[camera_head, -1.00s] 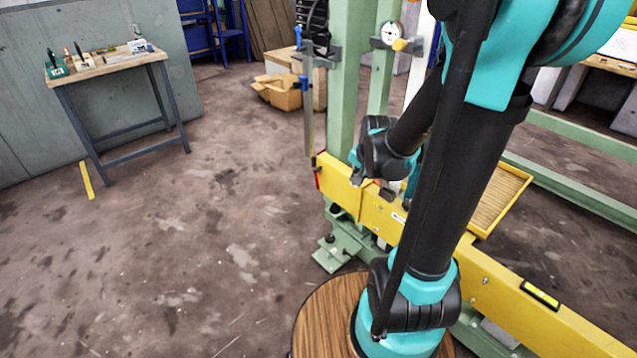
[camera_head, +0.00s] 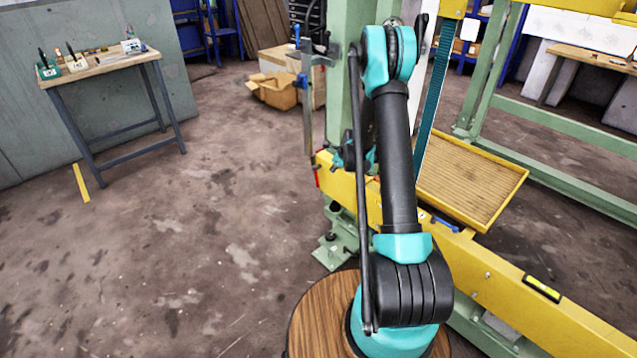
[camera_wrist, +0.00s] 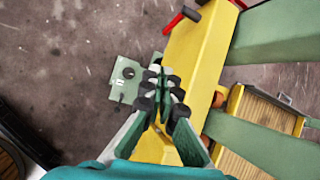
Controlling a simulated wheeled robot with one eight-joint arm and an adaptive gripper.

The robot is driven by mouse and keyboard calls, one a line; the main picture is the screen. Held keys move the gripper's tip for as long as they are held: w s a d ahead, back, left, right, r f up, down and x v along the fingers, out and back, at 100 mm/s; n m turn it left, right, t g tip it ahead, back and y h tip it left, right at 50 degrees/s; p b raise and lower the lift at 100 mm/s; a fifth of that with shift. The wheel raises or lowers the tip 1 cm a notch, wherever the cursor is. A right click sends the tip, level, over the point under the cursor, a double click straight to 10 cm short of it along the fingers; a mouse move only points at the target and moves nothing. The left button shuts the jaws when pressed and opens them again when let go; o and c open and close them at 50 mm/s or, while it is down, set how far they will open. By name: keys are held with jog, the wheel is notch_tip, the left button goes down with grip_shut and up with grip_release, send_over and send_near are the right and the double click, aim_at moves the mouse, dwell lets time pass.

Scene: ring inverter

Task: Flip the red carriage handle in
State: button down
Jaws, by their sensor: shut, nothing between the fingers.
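The red handle (camera_wrist: 177,21) shows at the top of the wrist view, with a dark grip beside it, at the far end of the yellow beam (camera_wrist: 196,50). In the head view, the red handle (camera_head: 317,178) is a small red strip at the left end of the yellow beam (camera_head: 345,186). My gripper (camera_wrist: 163,80) is shut and empty over the beam's edge in the wrist view, apart from the red handle and nearer the camera. In the head view my arm hides most of the gripper. Whether the fingers touch the beam cannot be told.
A green post (camera_head: 342,75) rises behind the beam. A yellow-rimmed tray (camera_head: 507,197) lies right of my arm. A small bench (camera_head: 100,66) with tools and a cardboard box (camera_head: 273,94) stand farther back.

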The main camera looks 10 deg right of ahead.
jog(key=w+f+m, duration=0.4)
jog(key=f+m, duration=0.1)
jog(key=f, duration=0.4)
send_near(318, 184)
notch_tip(318, 184, down, 4)
jog(key=shift+w+a+f+n, duration=0.15)
jog(key=shift+w+f, duration=0.05)
jog(key=shift+w, duration=0.3)
jog(key=shift+w+a+f+n, duration=0.1)
jog(key=shift+w+f+n, duration=0.1)
jog(key=shift+w, duration=0.3)
jog(key=shift+w+a, duration=0.2)
jog(key=shift+w, duration=0.25)
jog(key=shift+w+a+f, duration=0.25)
jog(key=shift+w+f, duration=0.05)
jog(key=shift+f, duration=0.2)
jog(key=shift+w, duration=0.1)
